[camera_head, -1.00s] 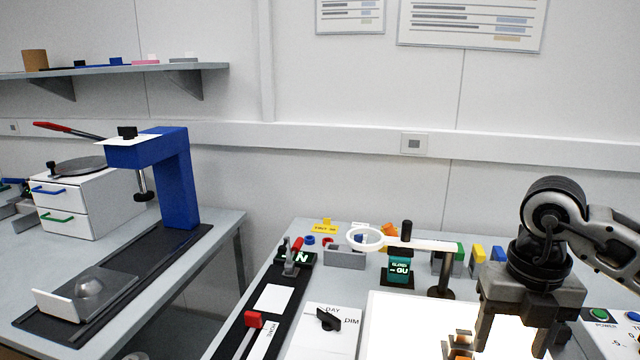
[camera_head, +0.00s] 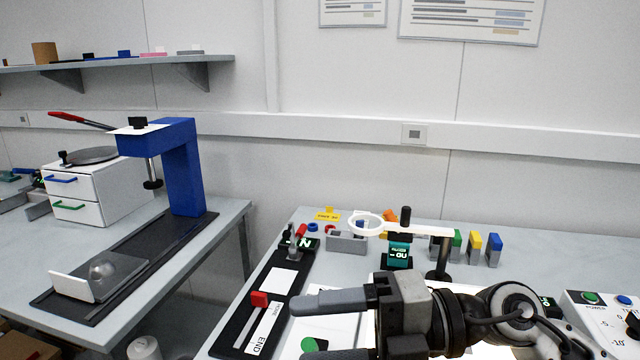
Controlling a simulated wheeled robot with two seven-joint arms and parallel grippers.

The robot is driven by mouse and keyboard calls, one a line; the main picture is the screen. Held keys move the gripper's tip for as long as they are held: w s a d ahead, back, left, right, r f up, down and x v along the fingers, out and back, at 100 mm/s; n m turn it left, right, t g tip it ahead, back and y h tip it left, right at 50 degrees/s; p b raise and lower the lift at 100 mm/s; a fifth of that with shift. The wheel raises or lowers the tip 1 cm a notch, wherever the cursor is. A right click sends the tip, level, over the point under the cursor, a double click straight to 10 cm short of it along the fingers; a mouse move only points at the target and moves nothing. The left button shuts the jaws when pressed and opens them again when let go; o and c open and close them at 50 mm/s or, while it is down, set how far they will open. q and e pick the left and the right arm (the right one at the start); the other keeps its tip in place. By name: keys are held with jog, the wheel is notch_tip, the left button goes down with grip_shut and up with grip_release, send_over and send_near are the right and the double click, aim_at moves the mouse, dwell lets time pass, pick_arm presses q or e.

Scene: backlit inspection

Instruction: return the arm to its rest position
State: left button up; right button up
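My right gripper (camera_head: 290,328) reaches in from the lower right, low in front of the bench. Its fingers point left, one above the other, with a gap between them. It looks open and I see nothing held in it. My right arm (camera_head: 510,315) stretches behind it to the right and covers most of the bright white light panel (camera_head: 378,283). My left arm and gripper are not in view.
A white ring on a stand (camera_head: 367,224) rises behind my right gripper. A slider board with a red knob (camera_head: 259,299) lies left of it. A control box (camera_head: 605,318) stands right. A blue press (camera_head: 183,170) stands on the left bench, with a gap between benches.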

jog(key=w+d+r+m+t, duration=0.3)
jog(key=m+t, duration=0.5)
jog(key=w+d+r+m+t, duration=0.2)
jog(key=w+r+m+t, duration=0.1)
jog(key=m+t, duration=0.45)
jog(key=w+d+f+m+t+h, duration=0.2)
jog(key=d+f+m+t+h, duration=0.1)
jog(key=d+f+m+h, duration=0.95)
jog(key=s+d+f+m+g+h, duration=0.2)
jog(key=s+f+m+g+h, duration=0.45)
jog(key=f, duration=0.65)
jog(key=s+f+g+y, duration=0.1)
jog(key=s+f+g, duration=0.3)
jog(key=s, duration=0.3)
jog(key=s+f+g+y, duration=0.1)
jog(key=s+f+g, duration=0.25)
jog(key=s, duration=0.35)
jog(key=w+a+f+n+t+y, duration=0.1)
jog(key=w+a+f+t, duration=0.3)
jog(key=f, duration=0.5)
jog(key=shift+w+a+f+t+y, duration=0.15)
jog(key=shift+w+f+t+y, duration=0.25)
jog(key=shift+t+y, duration=0.45)
